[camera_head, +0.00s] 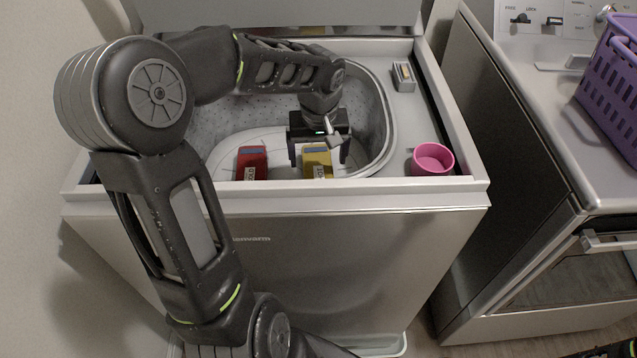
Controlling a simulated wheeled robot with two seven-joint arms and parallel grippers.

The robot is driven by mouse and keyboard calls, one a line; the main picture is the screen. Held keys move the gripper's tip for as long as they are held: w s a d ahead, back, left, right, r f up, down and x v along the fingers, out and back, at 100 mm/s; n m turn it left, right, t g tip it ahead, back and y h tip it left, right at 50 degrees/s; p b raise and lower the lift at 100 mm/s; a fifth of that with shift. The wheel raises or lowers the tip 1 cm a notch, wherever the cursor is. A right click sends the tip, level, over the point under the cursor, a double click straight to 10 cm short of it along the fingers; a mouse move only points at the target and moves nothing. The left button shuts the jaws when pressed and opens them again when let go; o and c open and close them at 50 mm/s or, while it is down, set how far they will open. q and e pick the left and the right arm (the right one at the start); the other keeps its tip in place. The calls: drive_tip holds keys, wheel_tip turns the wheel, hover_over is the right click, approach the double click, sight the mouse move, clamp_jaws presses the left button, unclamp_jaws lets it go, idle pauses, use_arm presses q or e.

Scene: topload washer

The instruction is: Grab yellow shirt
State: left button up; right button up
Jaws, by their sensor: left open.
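A yellow folded shirt (317,163) with a blue band at its top and a white label stands inside the washer tub (220,117), near its front wall. My left gripper (320,160) reaches down into the tub from above. Its jaws are open, one finger on each side of the yellow shirt. I cannot tell whether the fingers touch it. A red folded shirt (251,163) stands to the left of the yellow one, apart from it. The lower ends of both shirts are hidden by the washer's front rim.
The washer's lid (385,14) is up behind the tub. A pink cup (432,159) sits on the washer's right front top, and a small box (403,76) behind it. A second machine (540,120) with a purple basket (615,85) stands at right.

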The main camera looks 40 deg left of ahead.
sight(319, 171)
use_arm(q)
drive_tip(key=shift+w+a+f, duration=0.1)
drive_tip(key=shift+w+f, duration=0.05)
drive_tip(key=shift+f, duration=1.1)
drive_tip(key=shift+w+a+f+b, duration=0.1)
drive_tip(key=shift+w+f+b, duration=0.05)
drive_tip(key=shift+f, duration=0.7)
drive_tip(key=shift+w+a+f+b, duration=0.1)
drive_tip(key=shift+f+b, duration=0.05)
drive_tip(key=shift+f, duration=0.75)
drive_tip(key=shift+w+f+b, duration=0.15)
drive_tip(key=shift+f, duration=0.7)
drive_tip(key=c, duration=1.8)
